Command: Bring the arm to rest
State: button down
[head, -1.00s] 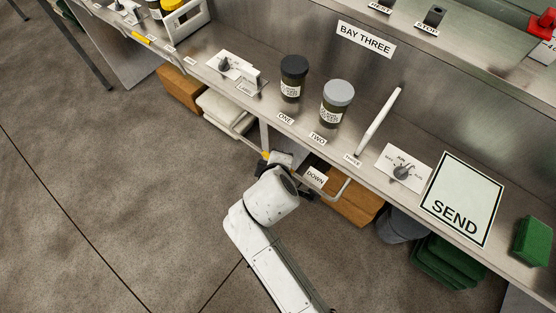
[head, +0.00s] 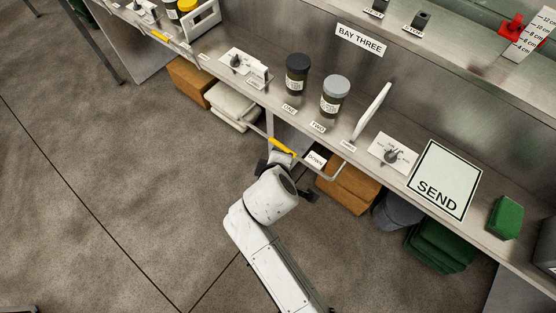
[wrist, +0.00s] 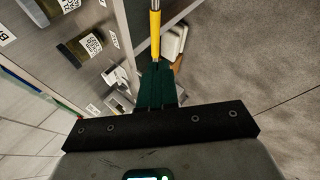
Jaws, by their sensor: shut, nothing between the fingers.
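My gripper (wrist: 157,85) shows in the wrist view as dark green fingers, shut together with nothing between them. In the head view my white arm reaches up from the bottom to just short of the bench front, and its wrist hides the fingertips. A lever with a yellow grip (head: 282,147) sticks out below the bench edge by the DOWN label (head: 315,159). In the wrist view the yellow grip (wrist: 155,35) lies straight beyond the fingertips; I cannot tell how wide the gap is.
The steel bench holds a black-lidded jar (head: 297,75), a grey-lidded jar (head: 334,96), a white bar (head: 371,112), a dial plate (head: 392,155) and the SEND board (head: 445,180). Brown blocks (head: 348,182) and a grey bin (head: 399,211) sit below. The floor at left is clear.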

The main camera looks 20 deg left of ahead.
dwell(0.4)
jog(key=s+d+f+m+g+h, duration=0.1)
jog(key=s+d+f+m, duration=0.15)
jog(key=d, duration=0.45)
jog(key=s+d+f+m+g+b, duration=0.1)
jog(key=s+d+m+g, duration=0.1)
jog(key=d+m, duration=0.35)
jog(key=s+d+f+m+g+h, duration=0.1)
jog(key=s+d+m, duration=0.15)
jog(key=d, duration=0.55)
jog(key=s+d+r+m+g, duration=0.1)
jog(key=s+d+m+g, duration=0.2)
jog(key=s+d+m, duration=0.5)
jog(key=s+d, duration=0.9)
jog(key=shift+d+r+b, duration=0.15)
jog(key=shift+d+b, duration=0.1)
jog(key=shift+b, duration=0.15)
